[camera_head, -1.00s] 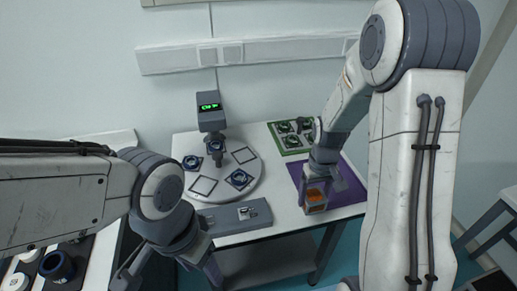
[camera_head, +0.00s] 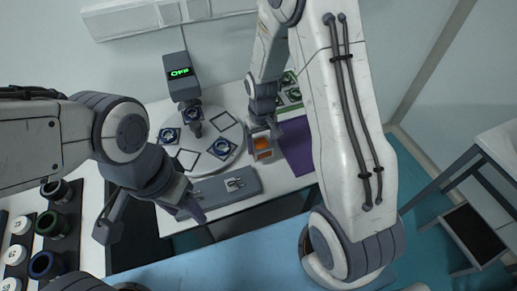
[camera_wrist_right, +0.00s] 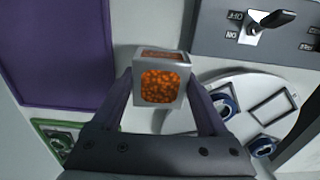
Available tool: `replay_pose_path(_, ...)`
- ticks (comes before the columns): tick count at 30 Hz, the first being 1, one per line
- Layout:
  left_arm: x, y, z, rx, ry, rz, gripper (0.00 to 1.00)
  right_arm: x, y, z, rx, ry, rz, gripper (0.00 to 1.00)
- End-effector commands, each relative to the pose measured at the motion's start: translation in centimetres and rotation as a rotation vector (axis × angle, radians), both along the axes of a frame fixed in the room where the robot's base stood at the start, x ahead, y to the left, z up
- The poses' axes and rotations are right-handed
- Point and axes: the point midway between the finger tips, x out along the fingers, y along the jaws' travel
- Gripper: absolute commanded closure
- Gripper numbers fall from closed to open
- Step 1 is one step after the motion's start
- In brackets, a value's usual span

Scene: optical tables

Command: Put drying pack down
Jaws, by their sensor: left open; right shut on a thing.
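The drying pack (camera_wrist_right: 162,84) is a small pale box with windows showing orange beads. In the right wrist view it sits between the two fingers of my right gripper (camera_wrist_right: 160,92), which is shut on it. In the head view the pack (camera_head: 262,145) is at the left edge of the purple mat (camera_head: 298,146), over the white table. Whether it touches the table I cannot tell. My left gripper (camera_head: 150,215) is open and empty in front of the table, left of the grey switch box (camera_head: 212,192).
A round white platform (camera_head: 222,128) with square frames and dark round parts stands left of the pack, under a device reading OFF (camera_head: 180,72). A green tray (camera_head: 290,92) lies behind the mat. The switch box is near the front edge. Much of the purple mat is bare.

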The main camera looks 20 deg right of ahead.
Motion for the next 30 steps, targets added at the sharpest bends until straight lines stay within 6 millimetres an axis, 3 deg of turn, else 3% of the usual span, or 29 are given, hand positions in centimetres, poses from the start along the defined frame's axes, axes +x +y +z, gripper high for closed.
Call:
replay_pose_path(5, 0.0, 0.0, 0.4, 0.000, 0.000, 0.000, 0.40, 0.2, 0.8, -1.1, 0.000, 0.002, 0.001, 0.87)
replay_pose_path(12, 0.0, 0.0, 1.2, 0.000, 0.000, 0.001, 0.40, 0.2, 0.8, -4.1, 0.000, 0.002, 0.001, 0.87)
replay_pose_path(25, 0.0, 0.0, 0.8, 0.000, 0.000, 0.001, 0.40, 0.3, 0.7, -4.9, 0.000, -0.001, 0.001, 0.87)
replay_pose_path(26, 0.0, 0.0, 0.9, 0.000, 0.000, 0.001, 0.40, 0.3, 0.7, -4.8, 0.000, -0.001, 0.001, 0.16)
replay_pose_path(27, 0.0, 0.0, 0.9, 0.000, 0.000, 0.001, 0.40, 0.3, 0.7, -4.8, 0.000, -0.001, 0.001, 0.00)
replay_pose_path(30, 0.0, 0.0, 0.9, 0.000, 0.000, 0.001, 0.40, 0.3, 0.7, -4.8, 0.000, -0.001, 0.001, 0.00)
